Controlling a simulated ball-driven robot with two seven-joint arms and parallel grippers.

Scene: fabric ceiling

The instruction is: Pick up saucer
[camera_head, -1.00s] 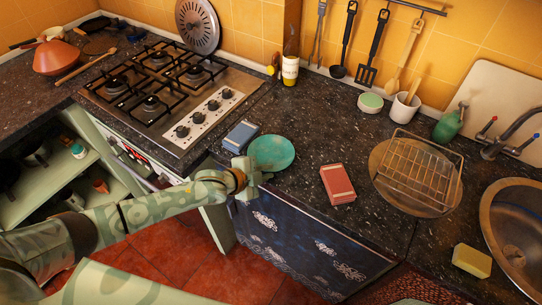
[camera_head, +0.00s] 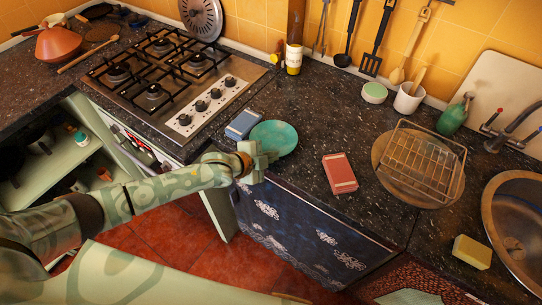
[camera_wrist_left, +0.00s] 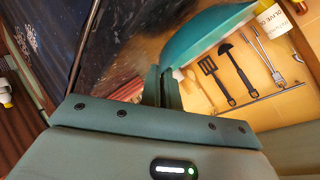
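The teal saucer (camera_head: 275,136) is at the front edge of the dark counter, just right of a blue box. In the left wrist view the saucer (camera_wrist_left: 205,35) appears edge-on, with its near rim at my fingertips. My left gripper (camera_head: 258,162) reaches the saucer's near rim from the front left. In the left wrist view the two fingers of my left gripper (camera_wrist_left: 161,84) are close together, apparently pinching the rim. I cannot tell whether the saucer is clear of the counter. My right gripper is not in view.
The blue box (camera_head: 243,124) lies close left of the saucer, and a red box (camera_head: 340,174) to its right. The stove (camera_head: 163,78) is behind left. A wire rack (camera_head: 421,165) and a sink (camera_head: 515,230) are at the right. The counter behind the saucer is clear.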

